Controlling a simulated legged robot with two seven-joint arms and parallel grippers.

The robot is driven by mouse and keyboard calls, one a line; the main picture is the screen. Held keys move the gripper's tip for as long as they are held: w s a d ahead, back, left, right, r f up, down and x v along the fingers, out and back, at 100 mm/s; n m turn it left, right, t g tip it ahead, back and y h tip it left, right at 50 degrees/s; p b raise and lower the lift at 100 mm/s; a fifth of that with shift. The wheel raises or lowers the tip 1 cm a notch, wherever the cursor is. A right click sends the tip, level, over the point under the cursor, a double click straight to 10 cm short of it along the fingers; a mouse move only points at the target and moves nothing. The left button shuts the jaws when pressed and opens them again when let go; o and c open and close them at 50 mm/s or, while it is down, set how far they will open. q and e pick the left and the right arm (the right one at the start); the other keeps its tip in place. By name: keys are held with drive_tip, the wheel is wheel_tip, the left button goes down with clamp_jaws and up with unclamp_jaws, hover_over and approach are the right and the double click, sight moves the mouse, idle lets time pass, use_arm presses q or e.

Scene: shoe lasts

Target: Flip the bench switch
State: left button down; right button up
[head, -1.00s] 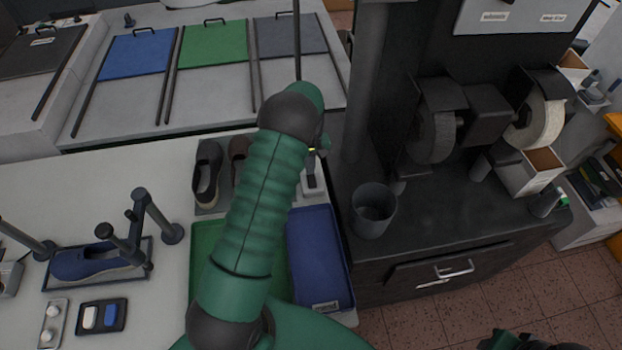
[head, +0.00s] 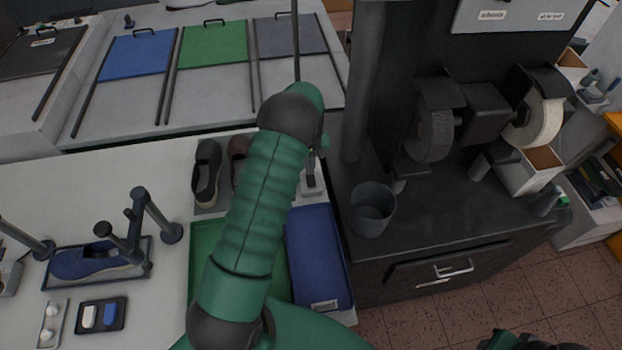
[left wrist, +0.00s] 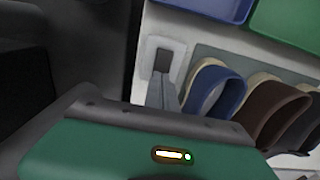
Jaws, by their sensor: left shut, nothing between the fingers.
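The bench switch is a small pale plate with a dark rocker (left wrist: 162,60) in the left wrist view. In the head view its plate (head: 313,191) sits on the bench just behind the blue tray, partly covered by my gripper. My left gripper (head: 310,172) is over it, mostly hidden behind my green forearm. In the left wrist view the closed grey fingers (left wrist: 162,88) point at the rocker, with their tips at or very near its lower edge. I cannot tell whether they touch. A dark green part of my right arm shows at the bottom right.
Shoes (head: 207,172) stand on a grey mat beside the switch. The blue tray (head: 320,258) and green tray (head: 205,258) lie in front. A dark machine bench (head: 450,215) with a grey cup (head: 373,210) is close on the right.

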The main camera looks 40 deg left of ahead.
use_arm(q)
drive_tip(key=shift+f+b, duration=0.4)
drive_tip(key=shift+f, duration=0.4)
drive_tip(key=shift+r, duration=0.1)
wheel_tip(320, 180, up, 7)
drive_tip(key=p, duration=0.5)
idle(0.5)
